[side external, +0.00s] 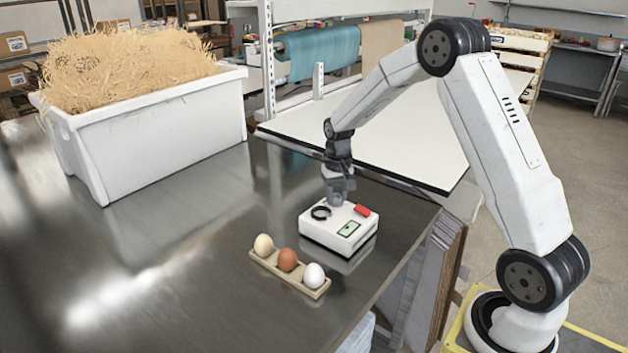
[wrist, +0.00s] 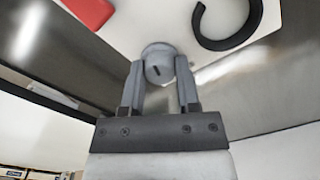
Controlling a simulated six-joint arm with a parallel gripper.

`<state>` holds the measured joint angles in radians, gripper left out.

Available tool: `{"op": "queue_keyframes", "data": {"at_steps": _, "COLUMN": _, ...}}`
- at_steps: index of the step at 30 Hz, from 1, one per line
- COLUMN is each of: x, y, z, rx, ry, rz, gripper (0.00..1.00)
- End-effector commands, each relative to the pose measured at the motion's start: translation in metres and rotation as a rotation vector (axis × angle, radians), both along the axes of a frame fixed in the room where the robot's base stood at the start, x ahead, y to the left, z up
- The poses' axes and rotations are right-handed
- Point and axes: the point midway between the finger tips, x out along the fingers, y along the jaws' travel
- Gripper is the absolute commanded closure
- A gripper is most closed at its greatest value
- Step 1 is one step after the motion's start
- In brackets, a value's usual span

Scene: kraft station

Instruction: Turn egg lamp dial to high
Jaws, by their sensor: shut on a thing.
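The egg lamp (side external: 329,236) is a white box on the metal table, with a black ring (side external: 320,212), a red part (side external: 362,210) and a green-framed panel (side external: 349,229) on top. My gripper (side external: 338,199) reaches down to the lamp's back edge. In the wrist view my gripper (wrist: 159,72) is shut on the grey round dial (wrist: 157,62), one finger on each side. A short dark mark shows on the dial's face. The black ring (wrist: 228,24) and red part (wrist: 90,10) also show there. Any setting labels cannot be made out.
A tan holder (side external: 262,262) with a cream egg (side external: 263,244), a brown egg (side external: 288,260) and a white egg (side external: 314,275) lies in front of the lamp. A white bin (side external: 150,140) of straw (side external: 130,65) stands at the back left. The table's left part is clear.

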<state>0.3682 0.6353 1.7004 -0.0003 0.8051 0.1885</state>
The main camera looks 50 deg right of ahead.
Motion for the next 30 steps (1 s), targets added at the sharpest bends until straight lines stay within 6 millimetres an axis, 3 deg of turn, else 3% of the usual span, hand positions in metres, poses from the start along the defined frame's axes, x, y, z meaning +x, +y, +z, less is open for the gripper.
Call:
{"op": "queue_keyframes", "data": {"at_steps": 18, "x": -0.0007, "y": 0.0002, "z": 0.0000, "rx": 0.001, "ry": 0.003, "rz": -0.557, "gripper": 1.00}}
{"op": "queue_keyframes", "data": {"at_steps": 30, "x": -0.0007, "y": 0.0004, "z": -0.0001, "rx": 0.001, "ry": 0.003, "rz": -0.722, "gripper": 1.00}}
